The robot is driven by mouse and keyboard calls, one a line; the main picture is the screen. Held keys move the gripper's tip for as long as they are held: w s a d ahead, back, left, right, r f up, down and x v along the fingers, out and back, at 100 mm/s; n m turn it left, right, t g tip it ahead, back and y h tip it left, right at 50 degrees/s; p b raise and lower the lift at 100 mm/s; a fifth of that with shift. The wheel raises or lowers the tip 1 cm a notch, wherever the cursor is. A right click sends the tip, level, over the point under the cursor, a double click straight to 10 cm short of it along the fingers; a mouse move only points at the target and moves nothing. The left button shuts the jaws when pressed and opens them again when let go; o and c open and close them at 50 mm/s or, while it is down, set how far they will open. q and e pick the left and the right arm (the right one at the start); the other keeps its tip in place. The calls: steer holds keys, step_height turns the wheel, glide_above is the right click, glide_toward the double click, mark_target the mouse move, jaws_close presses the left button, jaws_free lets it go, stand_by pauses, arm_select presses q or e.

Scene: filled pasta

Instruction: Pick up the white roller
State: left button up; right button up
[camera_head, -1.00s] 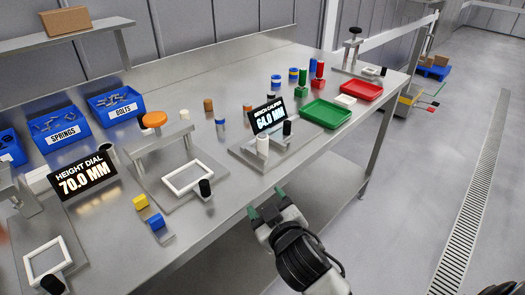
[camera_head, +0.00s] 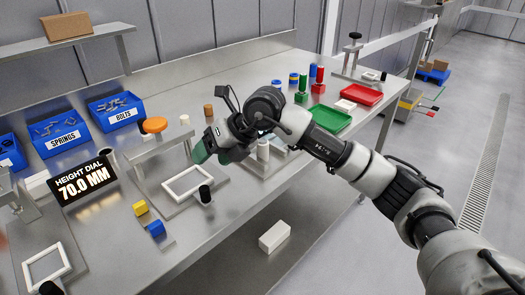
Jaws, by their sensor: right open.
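The white roller (camera_head: 263,151) stands upright on the grey plate of the bench caliper, just below and right of my right wrist. My right arm comes in from the right and crosses over the bench caliper, hiding its display and most of its frame. My right gripper (camera_head: 201,152), with green fingertips, is open and empty. It is above the table, to the left of the white roller, near the height dial's plate. My left gripper is not in view.
A black-topped roller (camera_head: 205,194) stands by the frame. A green tray (camera_head: 328,118) and a red tray (camera_head: 362,94) are at right. Blue bins (camera_head: 117,106) line the back.

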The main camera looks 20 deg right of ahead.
mark_target(263, 140)
steer(key=w+d+r+m+h, duration=0.2)
steer(key=d+h, duration=0.2)
steer(key=d, duration=0.3)
steer(key=w+d+r+m+h, duration=0.1)
steer(key=d+r+h, duration=0.25)
steer(key=d, duration=0.35)
steer(key=shift+h, duration=0.25)
steer(key=x, duration=0.6)
steer(key=shift+d+f+p, duration=0.1)
steer(key=shift+f+p, duration=0.05)
steer(key=shift+p, duration=0.15)
steer(key=shift+t, duration=0.3)
steer(key=shift+p+x, duration=0.55)
steer(key=shift+x, duration=2.1)
steer(key=c, duration=1.1)
